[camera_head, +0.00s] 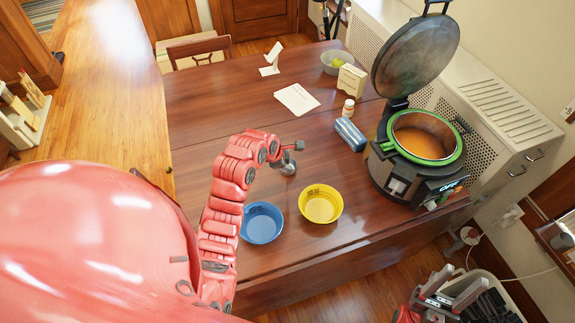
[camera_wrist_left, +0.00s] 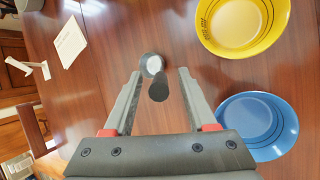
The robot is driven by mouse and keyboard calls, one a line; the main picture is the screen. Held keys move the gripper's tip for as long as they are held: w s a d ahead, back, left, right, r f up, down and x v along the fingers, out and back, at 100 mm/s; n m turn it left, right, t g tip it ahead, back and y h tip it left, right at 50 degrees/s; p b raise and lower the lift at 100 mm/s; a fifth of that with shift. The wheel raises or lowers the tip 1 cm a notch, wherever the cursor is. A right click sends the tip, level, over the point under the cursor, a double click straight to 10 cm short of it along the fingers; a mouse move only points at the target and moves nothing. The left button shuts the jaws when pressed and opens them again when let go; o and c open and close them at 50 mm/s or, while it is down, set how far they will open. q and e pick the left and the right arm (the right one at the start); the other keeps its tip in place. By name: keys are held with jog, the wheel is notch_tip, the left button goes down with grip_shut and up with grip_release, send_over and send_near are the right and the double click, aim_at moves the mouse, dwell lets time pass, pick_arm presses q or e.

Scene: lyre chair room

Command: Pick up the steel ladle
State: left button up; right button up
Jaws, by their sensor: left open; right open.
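The steel ladle (camera_wrist_left: 158,88) is a small grey piece on the table, its handle pointing up toward the camera in the left wrist view. It lies between the two fingers of my left gripper (camera_wrist_left: 155,85), which is open with a gap on both sides. In the head view the ladle (camera_head: 287,164) is small, beside the tip of my left gripper (camera_head: 290,152), and partly hidden by it. My right gripper (camera_head: 455,295) is open and empty at the bottom right, away from the table top.
A blue bowl (camera_head: 262,223) and a yellow bowl (camera_head: 321,204) stand close to my left gripper.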

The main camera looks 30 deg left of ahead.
pick_arm(q)
jog(key=shift+w+f, duration=0.3)
jog(key=shift+f, duration=0.25)
jog(key=shift+c, duration=0.2)
grip_shut()
